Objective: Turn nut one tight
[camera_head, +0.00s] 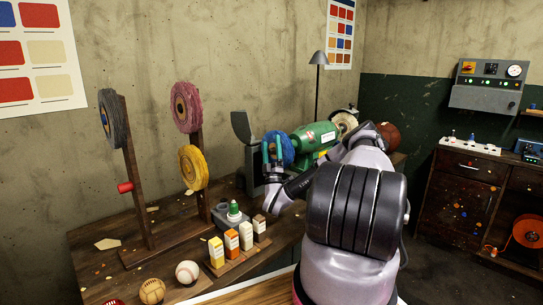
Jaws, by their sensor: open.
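A green bench grinder (318,136) stands on the workbench, with a blue buffing wheel (286,150) on its left end and a pale wheel (346,123) on its right end. My gripper (272,143) is at the blue wheel, with its jaws open and pointing up in the picture. It overlaps the wheel's left side, and I cannot tell whether it touches. No nut can be made out; the spindle end by the blue wheel is hidden or too small to see. My arm covers part of the grinder's front.
The wooden bench (185,240) holds a rack with pink (186,107), yellow (193,167) and dark wheels (114,118). Several small boxes (232,242), a green-capped bottle (234,210) and balls (187,272) stand in front. A lamp (318,60) rises behind the grinder.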

